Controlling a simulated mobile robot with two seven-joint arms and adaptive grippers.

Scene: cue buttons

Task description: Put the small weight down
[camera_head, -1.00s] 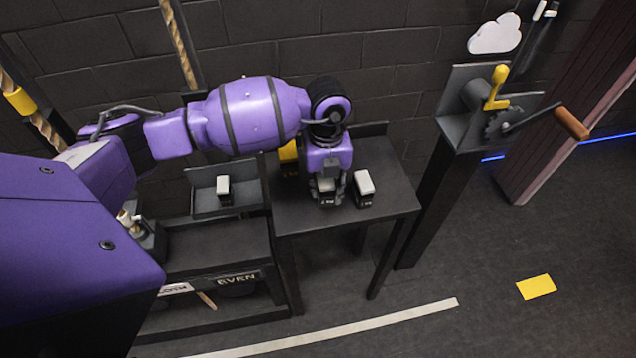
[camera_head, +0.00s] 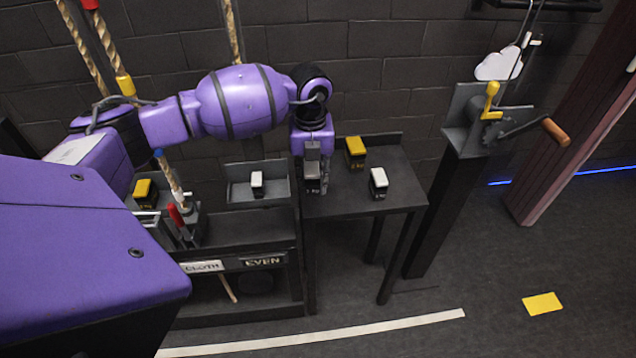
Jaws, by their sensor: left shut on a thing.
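My left gripper (camera_head: 313,178) points down and is shut on a small dark weight with a grey top (camera_head: 312,186). The weight is at the left end of the dark side table (camera_head: 398,205). I cannot tell whether its underside touches the tabletop. The fingers hide part of it. A dark weight with a white top (camera_head: 379,184) stands on the table to the right of the gripper. A yellow-topped weight (camera_head: 355,152) stands farther back. My right gripper is not in view.
A grey tray (camera_head: 238,193) left of the table holds a white-topped weight (camera_head: 257,184). Another yellow-topped weight (camera_head: 145,193) is farther left, near ropes. A crank on a post (camera_head: 490,125) stands right of the table. The table's front right is clear.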

